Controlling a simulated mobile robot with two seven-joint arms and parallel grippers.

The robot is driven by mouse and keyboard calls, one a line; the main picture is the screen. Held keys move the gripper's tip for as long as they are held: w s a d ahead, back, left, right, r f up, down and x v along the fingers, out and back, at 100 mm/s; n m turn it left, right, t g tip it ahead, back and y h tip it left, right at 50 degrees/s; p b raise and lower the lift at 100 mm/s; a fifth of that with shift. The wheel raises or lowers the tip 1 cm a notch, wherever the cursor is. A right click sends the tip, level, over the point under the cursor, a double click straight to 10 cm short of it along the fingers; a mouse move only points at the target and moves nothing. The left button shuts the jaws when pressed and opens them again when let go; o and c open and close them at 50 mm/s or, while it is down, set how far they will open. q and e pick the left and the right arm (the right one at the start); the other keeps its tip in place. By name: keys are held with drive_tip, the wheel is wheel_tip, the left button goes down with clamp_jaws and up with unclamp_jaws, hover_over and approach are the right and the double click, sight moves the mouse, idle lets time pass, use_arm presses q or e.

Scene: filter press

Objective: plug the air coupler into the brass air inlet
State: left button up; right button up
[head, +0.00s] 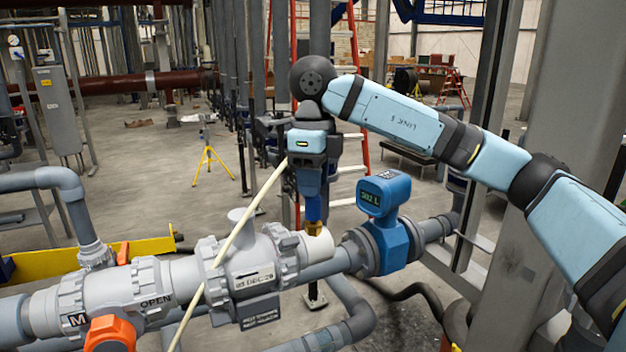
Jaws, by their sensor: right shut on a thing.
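My right gripper (310,190) points straight down above the grey pipe assembly. It is shut on the air coupler (313,209), a small blue upright piece below the fingers. Directly under the coupler is a brass fitting (314,229), which looks like the air inlet, at the white pipe collar. The coupler's lower end meets or overlaps the brass in this view; I cannot tell whether it is seated or just above or in front. My left gripper is not in view.
A grey valve body (252,262) is left of the brass fitting; a blue meter with a display (383,193) stands close right. A pale thin hose or rod (236,243) slants across the valve. An orange handle (108,333) is at lower left. A steel column (575,90) rises at right.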

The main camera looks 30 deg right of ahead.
drive_tip(key=shift+f+b, duration=0.45)
drive_tip(key=shift+f, duration=0.1)
drive_tip(key=o, duration=0.9)
drive_tip(key=shift+o, duration=0.2)
drive_tip(key=shift+r, duration=0.15)
wheel_tip(320, 180, up, 14)
drive_tip(key=shift+f, duration=0.25)
